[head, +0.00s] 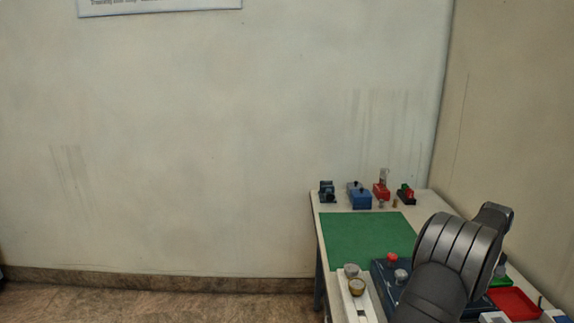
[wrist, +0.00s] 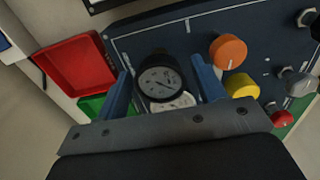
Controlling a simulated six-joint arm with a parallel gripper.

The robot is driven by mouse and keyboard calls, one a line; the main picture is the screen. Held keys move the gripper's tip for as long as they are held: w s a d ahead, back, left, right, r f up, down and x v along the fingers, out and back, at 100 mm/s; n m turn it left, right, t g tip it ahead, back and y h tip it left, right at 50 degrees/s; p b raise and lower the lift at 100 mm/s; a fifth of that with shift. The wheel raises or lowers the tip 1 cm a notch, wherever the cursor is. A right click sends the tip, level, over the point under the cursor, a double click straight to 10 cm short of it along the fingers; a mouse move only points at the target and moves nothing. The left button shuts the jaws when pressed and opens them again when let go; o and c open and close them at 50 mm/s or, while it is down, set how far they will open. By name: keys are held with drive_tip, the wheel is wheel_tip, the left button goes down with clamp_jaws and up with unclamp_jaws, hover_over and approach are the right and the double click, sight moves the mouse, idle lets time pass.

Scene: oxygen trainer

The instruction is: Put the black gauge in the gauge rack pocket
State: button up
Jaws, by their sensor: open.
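My gripper (wrist: 161,68) is open, with one blue finger on each side of the gauge. I cannot tell whether either finger touches it. A white-faced gauge (wrist: 176,102) shows just below the black one, partly hidden by the gripper. In the head view my arm covers the gripper and the black gauge. I cannot make out the gauge rack pocket for certain in either view.
Orange (wrist: 228,51) and yellow (wrist: 241,86) knobs sit right of the gauge. A red tray (wrist: 82,62) and a green one (wrist: 91,103) lie left.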

drive_tip(key=shift+c, duration=0.4)
drive_tip(key=c, duration=0.7)
drive_tip(key=shift+r, duration=2.85)
drive_tip(key=shift+c, duration=0.2)
drive_tip(key=a+f, duration=0.3)
drive_tip(key=a, duration=2.8)
drive_tip(key=shift+s, duration=0.2)
drive_tip(key=shift+a, duration=0.1)
